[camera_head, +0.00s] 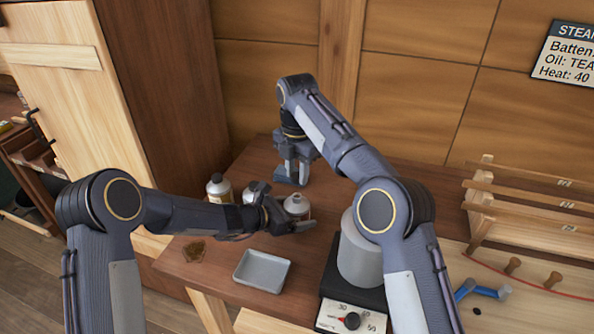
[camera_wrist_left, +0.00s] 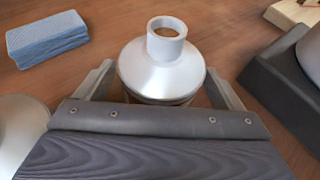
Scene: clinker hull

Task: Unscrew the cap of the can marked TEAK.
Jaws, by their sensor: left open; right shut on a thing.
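A pale metal can (camera_head: 297,204) stands upright on the bench, its label not readable. In the left wrist view the same can (camera_wrist_left: 160,75) shows an open neck, brown inside, with no cap on it. My left gripper (camera_head: 290,222) is open, with its fingers on either side of this can's body. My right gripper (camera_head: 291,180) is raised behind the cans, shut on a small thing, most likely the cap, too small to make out. Another can (camera_head: 219,188) stands to the left, and one more (camera_head: 256,191) is partly hidden by my left gripper.
A blue folded cloth (camera_wrist_left: 46,38) lies behind the can. A grey tray (camera_head: 262,271) is at the front. A grey cylinder (camera_head: 360,255) on a black base with a dial stands to the right. A wooden rack (camera_head: 530,215) is further right. A brown patch (camera_head: 194,251) lies front left.

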